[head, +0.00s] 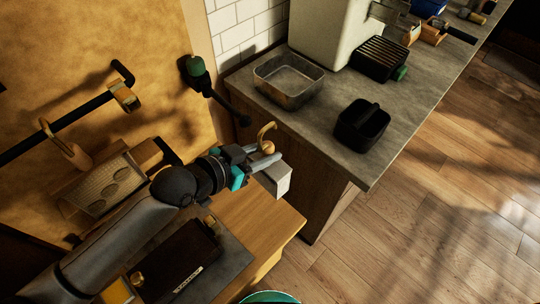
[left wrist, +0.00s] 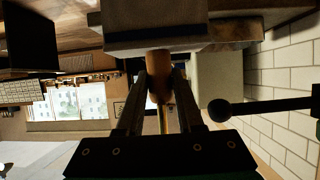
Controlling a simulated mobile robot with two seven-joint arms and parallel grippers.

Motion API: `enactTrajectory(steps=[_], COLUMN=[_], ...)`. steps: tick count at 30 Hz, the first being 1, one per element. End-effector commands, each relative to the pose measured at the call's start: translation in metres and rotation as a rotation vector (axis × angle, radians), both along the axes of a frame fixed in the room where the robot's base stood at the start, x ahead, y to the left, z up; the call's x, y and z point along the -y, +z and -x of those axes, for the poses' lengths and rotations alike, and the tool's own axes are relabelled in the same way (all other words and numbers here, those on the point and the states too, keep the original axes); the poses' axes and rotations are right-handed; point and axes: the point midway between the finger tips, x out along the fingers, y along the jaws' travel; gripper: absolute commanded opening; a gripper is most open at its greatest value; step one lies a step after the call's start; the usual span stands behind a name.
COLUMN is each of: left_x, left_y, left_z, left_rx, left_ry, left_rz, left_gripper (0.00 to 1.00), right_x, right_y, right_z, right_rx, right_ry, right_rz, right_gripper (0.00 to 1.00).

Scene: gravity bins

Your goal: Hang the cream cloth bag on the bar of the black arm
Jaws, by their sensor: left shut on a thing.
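The cream cloth bag (head: 277,180) shows as a pale, boxy shape with a curved wooden handle (head: 265,136) above it. My left gripper (head: 268,160) is shut on its wooden part, which shows between the fingers (left wrist: 160,75) in the left wrist view. A shaded, boxy surface (left wrist: 155,22), probably the bag, fills the top there. My right gripper is not in view.
A grey counter (head: 325,120) holds a metal pan (head: 288,80), a black bin (head: 362,125) and a cream machine (head: 330,30). A black rail (head: 85,107) with wooden pieces crosses the left wall. A wooden top (head: 262,225) lies below the bag. The floor at right is clear.

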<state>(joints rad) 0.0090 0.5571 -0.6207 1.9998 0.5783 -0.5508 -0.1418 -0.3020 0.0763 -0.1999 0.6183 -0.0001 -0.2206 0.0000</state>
Motion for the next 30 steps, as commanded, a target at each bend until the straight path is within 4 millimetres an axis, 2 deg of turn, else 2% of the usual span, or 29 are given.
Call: enactTrajectory(steps=[30], left_x=[-0.05], left_y=[-0.001], left_z=[-0.053], left_rx=[0.003], left_ry=[0.0], left_rz=[-0.002], left_gripper=[0.0], right_x=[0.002], right_y=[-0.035], right_z=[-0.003], right_rx=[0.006], right_ry=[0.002], right_rz=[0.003], right_gripper=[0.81])
